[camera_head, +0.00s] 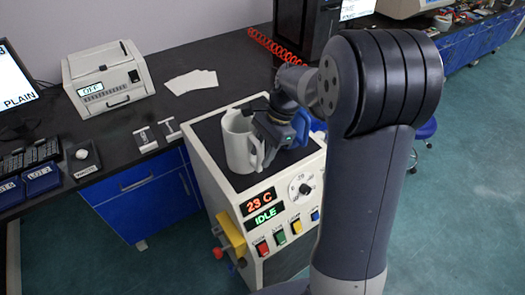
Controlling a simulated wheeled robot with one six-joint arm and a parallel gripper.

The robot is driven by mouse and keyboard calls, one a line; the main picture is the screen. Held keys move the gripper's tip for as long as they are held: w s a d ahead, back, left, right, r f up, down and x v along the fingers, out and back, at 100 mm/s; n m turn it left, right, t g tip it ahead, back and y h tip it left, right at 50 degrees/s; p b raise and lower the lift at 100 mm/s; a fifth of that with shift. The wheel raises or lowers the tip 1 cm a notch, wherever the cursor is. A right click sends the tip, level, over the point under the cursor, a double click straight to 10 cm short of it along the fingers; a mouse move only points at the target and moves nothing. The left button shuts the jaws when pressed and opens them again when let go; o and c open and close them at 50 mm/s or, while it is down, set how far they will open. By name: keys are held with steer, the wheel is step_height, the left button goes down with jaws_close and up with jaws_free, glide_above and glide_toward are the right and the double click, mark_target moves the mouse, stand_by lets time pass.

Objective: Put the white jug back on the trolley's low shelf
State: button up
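The white jug (238,142) stands upright on the dark top of a cream machine (208,172) whose panel reads 23 C and IDLE. My gripper (266,145) is at the jug's right side, by its handle, pointing down and to the left. The fingers overlap the handle in the picture, and I cannot tell whether they are shut on it or only around it. No trolley or low shelf can be made out in this view.
Behind the machine is a dark bench with a cream printer-like box (107,78), white papers (191,81) and small metal fixtures (147,139). A red coiled hose (270,45) hangs behind my gripper. A yellow part (231,233) juts from the machine's left side. Open green floor lies at right.

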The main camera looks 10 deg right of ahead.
steer(key=v, duration=1.2)
steer(key=shift+r, duration=0.15)
